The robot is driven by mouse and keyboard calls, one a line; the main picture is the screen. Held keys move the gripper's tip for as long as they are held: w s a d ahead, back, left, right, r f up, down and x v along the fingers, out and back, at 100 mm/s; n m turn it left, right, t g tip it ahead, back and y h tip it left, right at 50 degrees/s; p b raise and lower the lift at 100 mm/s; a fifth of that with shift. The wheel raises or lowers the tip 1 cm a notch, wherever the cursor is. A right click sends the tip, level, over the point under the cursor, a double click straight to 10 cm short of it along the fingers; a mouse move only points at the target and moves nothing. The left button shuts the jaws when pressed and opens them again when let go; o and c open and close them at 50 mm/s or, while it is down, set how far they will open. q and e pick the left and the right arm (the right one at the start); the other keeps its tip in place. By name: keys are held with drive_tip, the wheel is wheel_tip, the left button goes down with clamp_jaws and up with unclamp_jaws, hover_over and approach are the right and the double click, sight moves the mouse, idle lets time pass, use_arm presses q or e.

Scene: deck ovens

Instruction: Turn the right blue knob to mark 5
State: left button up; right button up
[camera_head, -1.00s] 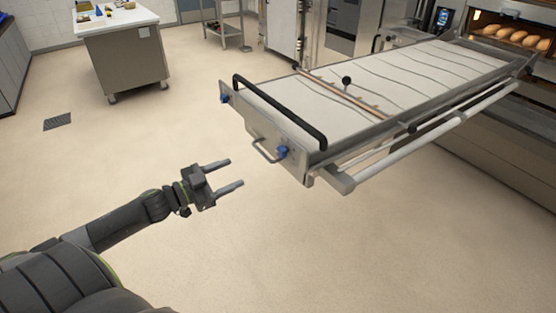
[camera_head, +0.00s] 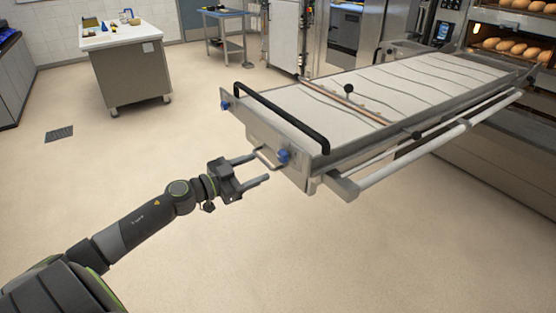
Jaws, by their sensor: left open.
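The right blue knob (camera_head: 283,156) sits on the front end plate of the long loader (camera_head: 302,172), to the right of a metal loop handle (camera_head: 266,157). A second blue knob (camera_head: 225,105) is at the plate's left end. My left gripper (camera_head: 262,170) is open and empty, with its two fingers pointing at the plate near the loop handle, just left of and below the right knob. I cannot tell whether a fingertip touches the handle. The knob's marks are too small to read. My right gripper is not in view.
A black bar handle (camera_head: 282,117) runs along the loader's top front edge. A metal side rail (camera_head: 410,157) sticks out on its right. The oven with loaves (camera_head: 510,46) stands at the back right. A worktable (camera_head: 130,75) stands at the back left. The floor around my arm is clear.

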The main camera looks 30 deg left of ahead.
sight(280, 158)
use_arm(q)
drive_tip(key=p+x, duration=0.1)
drive_tip(key=x, duration=0.6)
drive_tip(key=shift+p, duration=0.3)
drive_tip(key=shift+w+d, duration=0.25)
drive_tip(key=shift+w, duration=0.2)
drive_tip(key=shift+c, duration=0.5)
drive_tip(key=c, duration=0.9)
